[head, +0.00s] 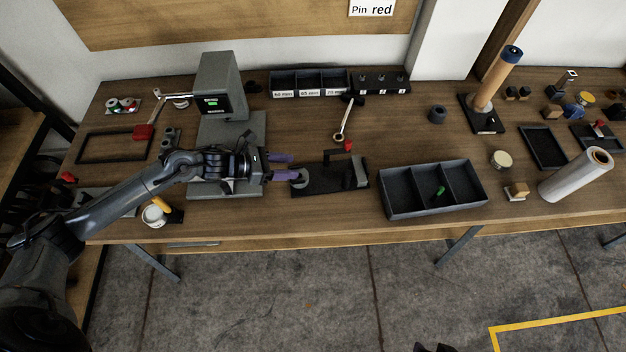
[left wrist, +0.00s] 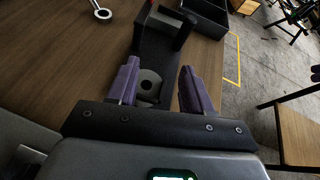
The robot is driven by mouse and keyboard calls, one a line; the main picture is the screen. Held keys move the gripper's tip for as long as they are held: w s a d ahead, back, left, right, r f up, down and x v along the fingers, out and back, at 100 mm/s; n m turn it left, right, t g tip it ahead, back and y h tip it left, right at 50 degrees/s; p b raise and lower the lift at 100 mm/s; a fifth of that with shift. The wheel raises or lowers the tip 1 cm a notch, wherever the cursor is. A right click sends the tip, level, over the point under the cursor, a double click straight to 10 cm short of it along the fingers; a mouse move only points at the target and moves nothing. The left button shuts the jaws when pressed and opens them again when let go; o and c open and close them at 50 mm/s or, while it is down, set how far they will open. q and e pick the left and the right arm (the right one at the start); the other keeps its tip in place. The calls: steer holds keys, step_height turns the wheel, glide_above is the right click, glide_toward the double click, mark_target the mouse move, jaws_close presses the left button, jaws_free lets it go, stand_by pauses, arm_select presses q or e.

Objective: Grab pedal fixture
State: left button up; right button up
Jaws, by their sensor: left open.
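The pedal fixture, which I take to be the black base plate (head: 325,182) with a round grey disc at its left end and an upright block at its right end, lies on the workbench. My left gripper (head: 281,167) is open, with purple fingers pointing right at the disc end of the fixture. In the left wrist view the grey disc (left wrist: 150,82) shows between the two spread fingers (left wrist: 157,85), with a hole in its middle. The fingers do not visibly grip it. My right gripper is not recognisable in these frames.
A grey machine (head: 222,90) with a green display stands behind my left gripper. A three-compartment tray (head: 400,205) with a green piece lies right of the fixture. A ring-ended rod (head: 345,120) lies behind it. Bare bench top lies in front of the fixture.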

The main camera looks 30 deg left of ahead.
arm_select(q)
steer(key=w+b, duration=0.1)
steer(key=w+a+b, duration=0.1)
steer(key=w+b, duration=0.1)
steer(key=shift+w+a+m+t, duration=0.15)
steer(key=shift+a+m+t, duration=0.1)
steer(key=shift+m+t, duration=0.05)
steer(key=x, duration=0.4)
steer(key=shift+w+r, duration=0.1)
steer(key=shift+w, duration=0.1)
glide_above(319, 166)
steer(key=shift+d+f+b, duration=0.1)
steer(key=shift+f+b, duration=0.3)
steer(key=shift+f, duration=0.85)
arm_select(e)
steer(key=f, duration=0.5)
steer(key=shift+d+f, duration=0.2)
steer(key=shift+f, duration=0.05)
arm_select(q)
steer(key=shift+s, duration=0.1)
steer(key=shift+c, duration=0.4)
arm_select(e)
steer(key=shift+s, duration=0.1)
